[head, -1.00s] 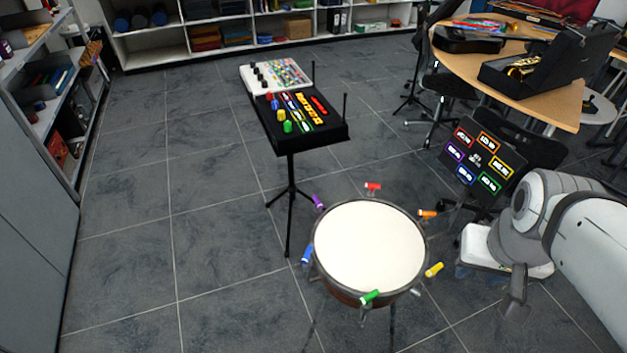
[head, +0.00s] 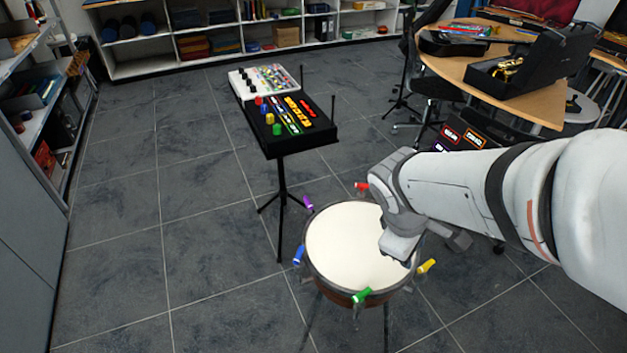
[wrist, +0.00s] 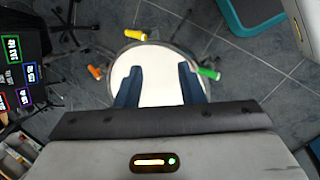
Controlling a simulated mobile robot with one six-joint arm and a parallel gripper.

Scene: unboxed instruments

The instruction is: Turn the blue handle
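The blue handle (head: 299,255) sticks out from the left side of the rim of a round drum with a white head (head: 340,245). My gripper (head: 425,250) is above the right part of the drum, across it from the blue handle and not touching it. In the wrist view my gripper (wrist: 160,68) is open, its two fingers apart with only the white drum head (wrist: 158,90) seen between them. The blue handle does not show in the wrist view.
Other handles ring the drum: purple (head: 308,203), red (head: 362,186), green (head: 362,295) and yellow (head: 427,266); an orange one (wrist: 95,72) shows in the wrist view. A black stand with a control box (head: 285,145) stands behind. Floor left of the drum is clear.

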